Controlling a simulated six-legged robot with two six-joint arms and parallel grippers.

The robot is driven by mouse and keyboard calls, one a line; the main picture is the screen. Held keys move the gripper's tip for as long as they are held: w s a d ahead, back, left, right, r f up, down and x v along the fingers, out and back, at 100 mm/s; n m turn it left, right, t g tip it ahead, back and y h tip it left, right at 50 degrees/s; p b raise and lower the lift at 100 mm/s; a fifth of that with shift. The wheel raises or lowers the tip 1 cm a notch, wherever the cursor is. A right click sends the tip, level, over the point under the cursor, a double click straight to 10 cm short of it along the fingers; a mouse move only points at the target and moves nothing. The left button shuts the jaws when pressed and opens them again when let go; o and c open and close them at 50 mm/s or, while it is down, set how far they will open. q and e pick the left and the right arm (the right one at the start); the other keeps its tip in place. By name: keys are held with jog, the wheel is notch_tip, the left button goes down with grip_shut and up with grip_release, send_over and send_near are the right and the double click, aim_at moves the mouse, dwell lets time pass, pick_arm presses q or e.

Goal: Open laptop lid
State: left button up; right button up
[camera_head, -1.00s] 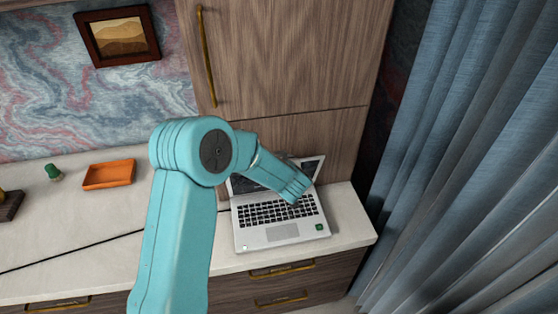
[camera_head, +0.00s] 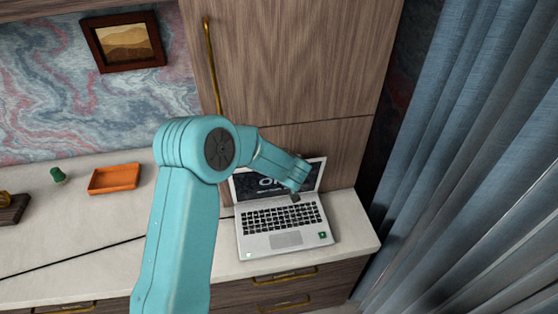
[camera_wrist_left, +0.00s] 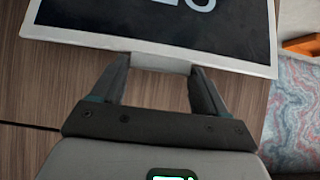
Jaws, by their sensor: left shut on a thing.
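The silver laptop (camera_head: 285,240) sits open on the white counter, its lid (camera_head: 247,187) standing up behind the keyboard. The dark screen shows white lettering, partly hidden by my arm. My left gripper (camera_head: 295,198) is in front of the screen's right part in the head view; its fingers are hard to make out there. In the left wrist view, my left gripper (camera_wrist_left: 158,68) is at the pale lid edge (camera_wrist_left: 235,64), with a grey tab of the lid (camera_wrist_left: 160,62) between its fingers. It is shut on the lid. My right gripper is not in view.
An orange tray (camera_head: 115,178), a green object (camera_head: 58,175) and a dark block (camera_head: 12,210) stand on the counter (camera_head: 80,240) at the left. A wooden cabinet (camera_head: 300,70) rises behind the laptop. Blue curtains (camera_head: 470,180) hang at the right.

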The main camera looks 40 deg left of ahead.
pick_arm(q)
jog(key=o, duration=1.4)
jog(key=shift+r, duration=0.1)
jog(key=shift+o, duration=0.6)
jog(key=b+v, duration=0.1)
jog(key=v, duration=1.5)
jog(key=shift+s+r, duration=0.2)
jog(key=shift+s, duration=0.05)
jog(key=shift+w, duration=0.1)
